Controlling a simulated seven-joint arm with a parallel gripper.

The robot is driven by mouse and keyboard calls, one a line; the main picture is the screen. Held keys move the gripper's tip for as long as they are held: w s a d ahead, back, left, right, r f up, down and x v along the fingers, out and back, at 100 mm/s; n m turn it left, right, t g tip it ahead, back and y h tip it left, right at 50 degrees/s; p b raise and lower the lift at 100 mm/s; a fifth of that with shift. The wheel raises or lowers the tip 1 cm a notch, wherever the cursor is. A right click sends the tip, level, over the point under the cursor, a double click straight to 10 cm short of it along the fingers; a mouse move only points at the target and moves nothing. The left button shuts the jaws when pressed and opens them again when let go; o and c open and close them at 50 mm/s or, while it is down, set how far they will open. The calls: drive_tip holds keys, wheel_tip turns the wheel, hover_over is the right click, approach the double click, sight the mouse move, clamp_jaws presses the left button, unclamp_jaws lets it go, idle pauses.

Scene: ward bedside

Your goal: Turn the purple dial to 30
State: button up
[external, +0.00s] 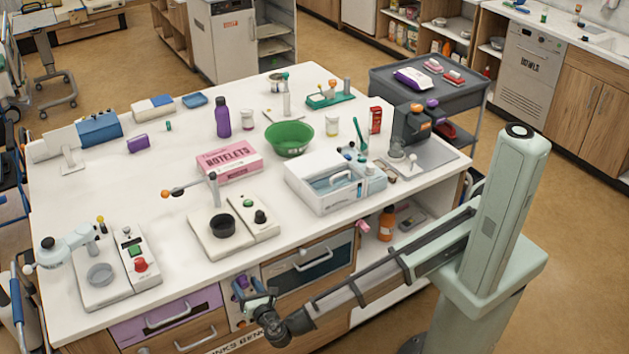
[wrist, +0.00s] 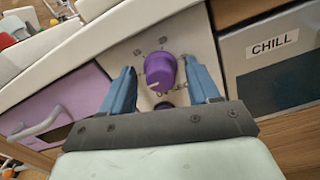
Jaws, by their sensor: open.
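The purple dial (wrist: 160,72) sits on a pale panel on the front of the bench, with a light pointer mark on its lower left part. Small marks surround it, too small to read. My gripper (wrist: 160,80) is open, with one blue finger to the left of the dial and one to the right, both apart from it. In the external view my gripper (external: 249,290) is at the bench front panel, and the dial is mostly hidden there.
A purple drawer (external: 166,312) with a handle is left of the panel. A drawer labelled CHILL (wrist: 275,60) is to the right. The white bench top (external: 120,200) overhangs above and holds a pink box (external: 229,162) and several devices.

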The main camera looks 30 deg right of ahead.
drive_tip(key=c, duration=1)
drive_tip(key=shift+c, duration=0.2)
